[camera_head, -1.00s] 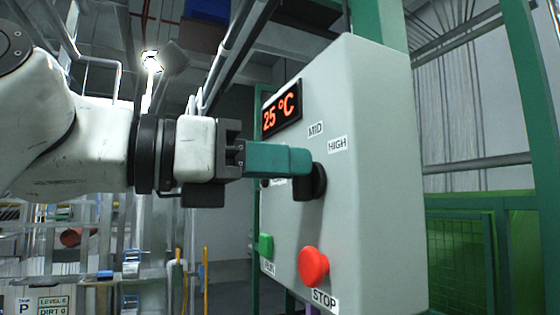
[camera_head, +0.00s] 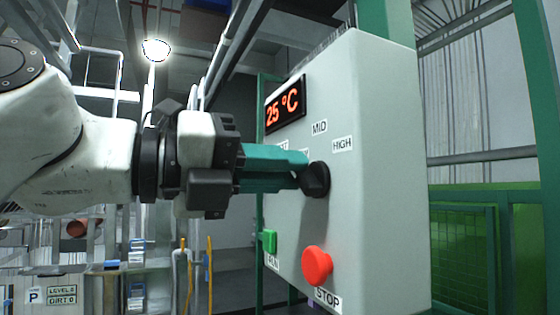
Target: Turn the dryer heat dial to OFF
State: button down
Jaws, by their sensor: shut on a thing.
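The dryer heat dial (camera_head: 317,180) is a black knob on the front of a light grey control box (camera_head: 375,170). MID and HIGH labels sit above and right of it; other labels to its left are partly hidden by my gripper. My gripper (camera_head: 302,170) has teal fingers that reach in from the left and are shut on the dial. The gripper is rolled, so both fingers show, one above the other. I cannot read the dial's exact setting. The display (camera_head: 285,104) above reads 25 °C in orange.
A red STOP button (camera_head: 316,266) sticks out below the dial. A green button (camera_head: 268,241), its label partly readable, sits at the lower left of the box. Green posts and a mesh panel (camera_head: 465,255) stand at the right.

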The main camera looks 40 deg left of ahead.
jog(key=n, duration=0.3)
jog(key=shift+a+f+n, duration=0.2)
jog(key=shift+n, duration=0.2)
jog(key=shift+f+n+p, duration=0.2)
jog(key=shift+n+p, duration=0.1)
jog(key=shift+n, duration=0.65)
jog(key=shift+f+n+p, duration=0.15)
jog(key=shift+n+p, duration=0.1)
jog(key=shift+n, duration=0.7)
jog(key=c, duration=1.1)
grip_release()
jog(key=b+v, duration=0.2)
jog(key=v, duration=0.8)
jog(key=shift+s+a, duration=0.15)
jog(key=shift+s, duration=0.2)
